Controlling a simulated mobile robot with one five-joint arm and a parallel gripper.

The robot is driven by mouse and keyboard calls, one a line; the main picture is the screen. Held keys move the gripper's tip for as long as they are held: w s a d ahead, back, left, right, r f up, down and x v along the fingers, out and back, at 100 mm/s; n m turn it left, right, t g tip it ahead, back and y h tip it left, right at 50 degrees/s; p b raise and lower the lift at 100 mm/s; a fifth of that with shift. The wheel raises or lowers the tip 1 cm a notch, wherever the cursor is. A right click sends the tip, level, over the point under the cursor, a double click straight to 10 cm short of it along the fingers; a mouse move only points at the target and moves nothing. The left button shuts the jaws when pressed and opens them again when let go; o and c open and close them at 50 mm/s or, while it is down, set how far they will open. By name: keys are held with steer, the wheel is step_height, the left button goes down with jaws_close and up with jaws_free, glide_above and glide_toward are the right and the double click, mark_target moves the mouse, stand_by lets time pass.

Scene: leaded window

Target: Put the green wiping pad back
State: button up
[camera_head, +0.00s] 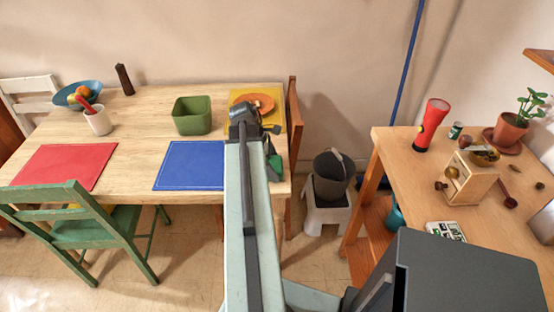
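A small dark-green thing (275,163), which looks like the green wiping pad, shows at the right end of the wooden dining table (135,125), just right of my arm. My gripper (270,148) is at the far end of my arm, right above this green thing and close to it or touching it. The gripper is small and dark here, and my wrist and arm hide part of it. I cannot tell whether its fingers are closed on the green thing or whether the thing rests on the table.
The table holds a green square container (192,116), a blue mat (190,166), a red mat (65,167), a yellow mat (238,96) with an orange plate (261,103), a white cup (98,122) and a blue bowl (65,97). A grey bucket (331,178) stands on a white stool (327,215).

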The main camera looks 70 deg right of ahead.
steer(key=shift+w+r+p, duration=0.1)
steer(key=shift+r+p, duration=0.5)
steer(key=shift+r, duration=0.05)
steer(key=p+v, duration=1)
steer(key=v, duration=0.1)
steer(key=shift+w, duration=0.1)
